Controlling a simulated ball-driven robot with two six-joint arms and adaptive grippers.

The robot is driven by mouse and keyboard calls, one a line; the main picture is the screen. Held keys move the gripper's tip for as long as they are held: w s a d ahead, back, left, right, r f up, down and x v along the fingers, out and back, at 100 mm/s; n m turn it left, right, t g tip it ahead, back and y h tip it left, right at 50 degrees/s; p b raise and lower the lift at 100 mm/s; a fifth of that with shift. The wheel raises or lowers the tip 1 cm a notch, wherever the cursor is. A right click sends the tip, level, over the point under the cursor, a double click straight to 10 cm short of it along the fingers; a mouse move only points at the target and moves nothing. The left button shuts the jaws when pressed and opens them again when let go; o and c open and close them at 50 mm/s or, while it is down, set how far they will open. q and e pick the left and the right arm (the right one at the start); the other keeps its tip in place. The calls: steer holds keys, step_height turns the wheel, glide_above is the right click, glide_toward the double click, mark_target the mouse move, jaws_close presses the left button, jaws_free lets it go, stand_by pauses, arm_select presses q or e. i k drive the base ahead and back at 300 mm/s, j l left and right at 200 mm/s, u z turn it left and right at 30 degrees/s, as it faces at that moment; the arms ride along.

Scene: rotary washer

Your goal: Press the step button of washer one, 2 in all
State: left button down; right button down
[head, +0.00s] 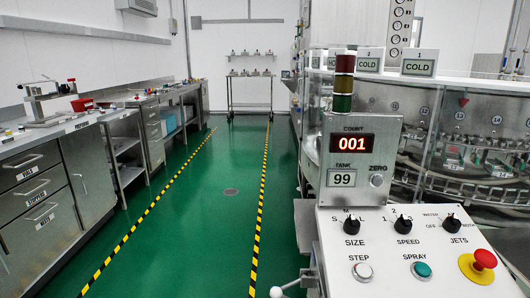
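The step button (362,271) is a pale round button under the label STEP, at the left front of the white control panel (391,284). Nothing touches it. On the grey display box (360,195) behind the panel, the count display (352,143) reads 001 in red. The tank display (342,179) below it reads 99. Neither of my grippers shows in this view.
The green spray button (422,270) and a red emergency stop (483,260) sit right of the step button. Black knobs for size (351,226), speed (403,223) and jets (452,221) stand behind. A white-balled lever (277,291) sticks out left. The green aisle (225,220) is clear.

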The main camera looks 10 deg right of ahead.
mark_target(363, 271)
steer(key=z, duration=0.95)
